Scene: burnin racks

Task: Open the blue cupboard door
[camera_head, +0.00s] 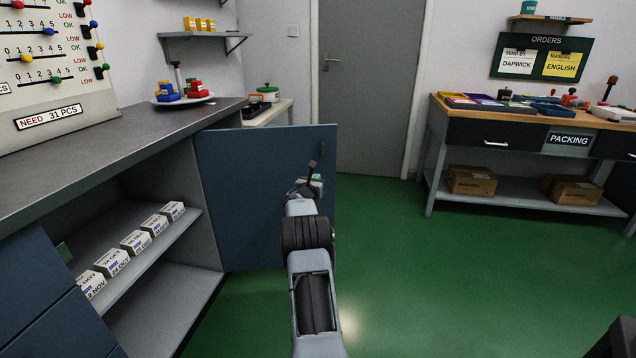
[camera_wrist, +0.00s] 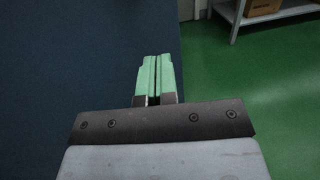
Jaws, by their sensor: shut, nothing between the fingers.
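The blue cupboard door (camera_head: 262,190) stands wide open in the head view, swung out from the counter on the left. Its inside shelves show. My gripper (camera_head: 316,184) is in front of the door near its right, free edge. In the wrist view my gripper (camera_wrist: 157,78) has its green fingers shut together with nothing between them. The door (camera_wrist: 70,70) fills the left of that view, and its edge runs just right of the fingers. I cannot tell whether the fingers touch the door. No handle shows on the visible face.
The open cupboard holds several white labelled boxes (camera_head: 134,243) on its upper shelf (camera_head: 150,255). A grey counter (camera_head: 110,150) runs above. The green floor (camera_head: 440,290) is clear to the right, up to the packing table (camera_head: 490,150) along the back wall. A grey door (camera_head: 368,90) stands behind.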

